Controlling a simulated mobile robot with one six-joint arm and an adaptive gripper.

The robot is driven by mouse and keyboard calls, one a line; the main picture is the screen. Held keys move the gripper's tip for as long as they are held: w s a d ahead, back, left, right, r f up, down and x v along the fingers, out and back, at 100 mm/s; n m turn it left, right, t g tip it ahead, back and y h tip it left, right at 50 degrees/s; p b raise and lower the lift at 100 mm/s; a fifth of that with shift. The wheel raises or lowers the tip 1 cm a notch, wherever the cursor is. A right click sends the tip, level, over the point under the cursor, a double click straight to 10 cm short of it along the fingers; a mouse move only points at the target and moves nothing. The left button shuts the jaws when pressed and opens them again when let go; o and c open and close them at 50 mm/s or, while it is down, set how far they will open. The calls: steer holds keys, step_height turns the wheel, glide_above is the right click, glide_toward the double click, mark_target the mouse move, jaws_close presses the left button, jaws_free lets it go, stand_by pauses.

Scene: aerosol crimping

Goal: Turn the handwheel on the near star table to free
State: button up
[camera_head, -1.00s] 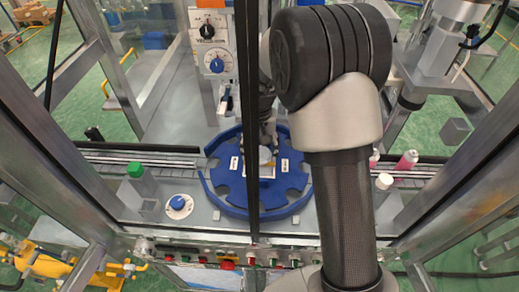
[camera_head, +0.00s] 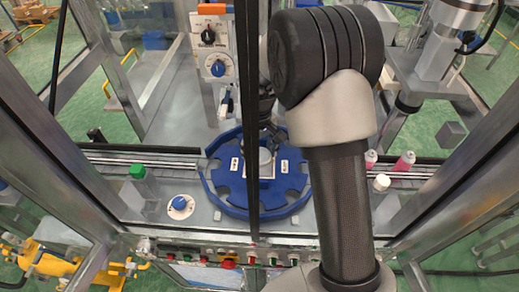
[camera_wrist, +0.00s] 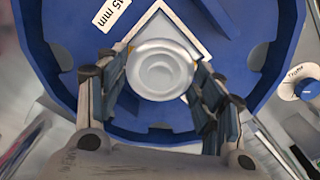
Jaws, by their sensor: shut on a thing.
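The near star table is a blue notched disc (camera_head: 231,197) with white size labels, in the middle of the head view. It also fills much of the wrist view (camera_wrist: 245,25). The handwheel (camera_wrist: 160,72) is a round silver knob at the disc's centre, on a pale square plate. In the head view it is small and partly hidden by the gripper and a dark post. My gripper (camera_wrist: 159,78) is shut on the handwheel, one finger on each side of its rim. In the head view my gripper (camera_head: 268,132) comes down from behind my arm.
A dark vertical post (camera_head: 246,100) crosses in front of the table. A green-capped bottle (camera_head: 139,178) and blue dial (camera_head: 180,205) are left. Pink bottles (camera_head: 404,162) and a white-capped one (camera_head: 381,182) are right. A control box (camera_head: 213,45) stands behind.

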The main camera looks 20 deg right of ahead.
mark_target(259, 155)
steer(key=shift+n, duration=1.3)
steer(key=o, duration=1)
steer(key=shift+o, duration=0.2)
steer(key=shift+r, duration=0.1)
step_height(259, 155, up, 7)
steer(key=shift+r, duration=0.2)
